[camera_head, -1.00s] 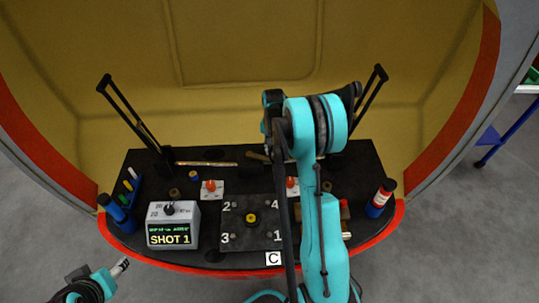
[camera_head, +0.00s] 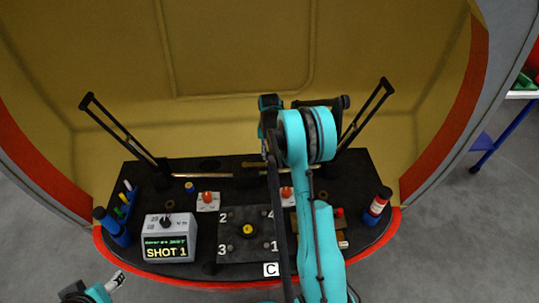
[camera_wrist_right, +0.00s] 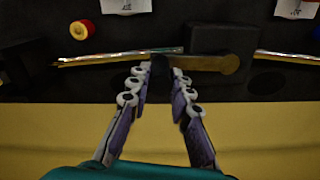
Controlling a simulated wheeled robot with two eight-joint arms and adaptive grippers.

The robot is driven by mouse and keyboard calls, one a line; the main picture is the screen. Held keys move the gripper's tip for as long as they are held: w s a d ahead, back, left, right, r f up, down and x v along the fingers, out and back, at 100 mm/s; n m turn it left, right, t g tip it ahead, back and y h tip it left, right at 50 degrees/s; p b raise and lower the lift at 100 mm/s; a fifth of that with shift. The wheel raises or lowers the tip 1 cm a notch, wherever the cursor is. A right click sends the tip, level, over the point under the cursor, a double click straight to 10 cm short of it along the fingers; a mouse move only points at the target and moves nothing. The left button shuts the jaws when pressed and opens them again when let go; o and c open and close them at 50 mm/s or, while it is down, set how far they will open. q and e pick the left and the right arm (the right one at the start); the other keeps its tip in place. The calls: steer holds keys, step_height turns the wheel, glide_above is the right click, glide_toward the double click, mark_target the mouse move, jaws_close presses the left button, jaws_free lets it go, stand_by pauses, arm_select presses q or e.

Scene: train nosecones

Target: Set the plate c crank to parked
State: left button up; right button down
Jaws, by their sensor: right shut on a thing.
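In the right wrist view, a brass crank arm (camera_wrist_right: 212,63) extends right from a dark knob (camera_wrist_right: 160,66) and overlaps a black block (camera_wrist_right: 222,42). My right gripper (camera_wrist_right: 160,76) is shut on the dark knob at the crank's left end. In the head view, the brass bar (camera_head: 252,164) shows at the back of the black table, partly hidden by my right arm.
A grey box reading SHOT 1 (camera_head: 167,241) stands front left. Red knobs on white cards (camera_head: 208,200) sit mid-table. Black uprights (camera_head: 125,130) rise at the back. A yellow curved shell (camera_head: 230,120) surrounds the table.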

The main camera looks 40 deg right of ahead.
steer(key=c, duration=1.4)
jaws_free()
steer(key=shift+o, duration=0.2)
step_height(320, 180, up, 12)
